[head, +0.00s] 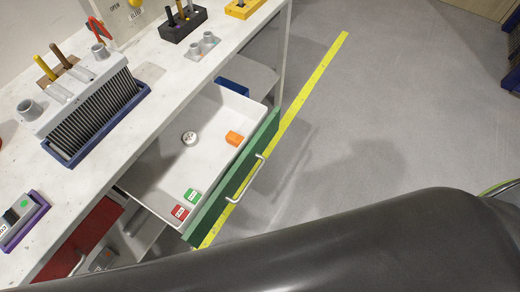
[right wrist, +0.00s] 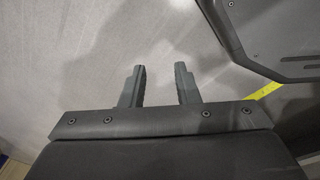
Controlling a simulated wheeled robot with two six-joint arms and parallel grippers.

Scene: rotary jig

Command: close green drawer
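The green drawer (head: 238,184) stands pulled out from under the white workbench, in the middle of the head view. Its green front has a pale bar handle (head: 245,180). Inside the white tray lie an orange block (head: 234,138), a green tag (head: 192,195), a red tag (head: 180,211) and a round grey-white piece (head: 189,138). My right gripper (right wrist: 160,86) shows in the right wrist view with its two fingers apart and nothing between them, over grey floor. My left gripper is not in view. A dark arm link of mine covers the bottom of the head view.
The bench top (head: 165,55) holds a finned grey block in a blue tray (head: 110,125), a black holder (head: 183,24) and a purple tray (head: 25,222). A red drawer front (head: 85,238) is at lower left. A yellow floor stripe (head: 310,85) runs past the drawer; floor beyond is clear.

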